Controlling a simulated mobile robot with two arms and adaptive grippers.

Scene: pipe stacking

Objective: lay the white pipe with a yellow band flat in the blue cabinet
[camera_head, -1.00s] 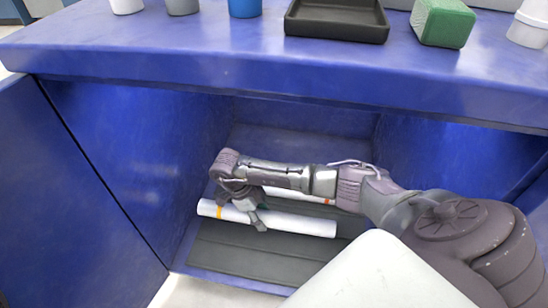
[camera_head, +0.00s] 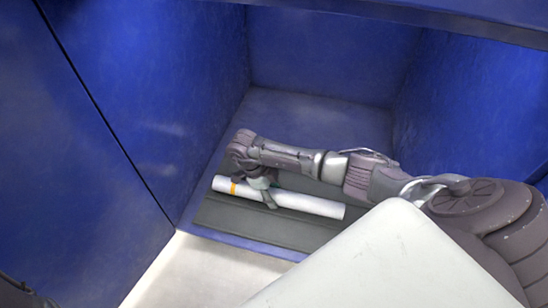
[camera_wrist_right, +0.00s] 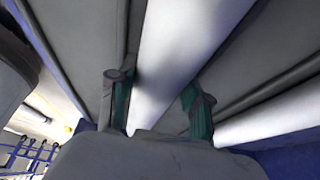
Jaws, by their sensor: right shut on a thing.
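The white pipe with a yellow band (camera_head: 310,204) lies level inside the blue cabinet (camera_head: 318,55), just over or on the dark ribbed mat (camera_head: 255,225); I cannot tell whether it touches. Its yellow band is near the left end. My right gripper (camera_head: 264,190) is shut on this pipe, nearer the banded end. In the right wrist view the white pipe (camera_wrist_right: 180,45) runs between the two fingers (camera_wrist_right: 158,92). My left gripper is not in view.
A second white pipe (camera_wrist_right: 280,118) runs roughly alongside in the right wrist view; my arm hides it in the head view. A blue door panel (camera_head: 75,150) stands at the left. The cabinet floor behind the mat (camera_head: 300,118) is clear.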

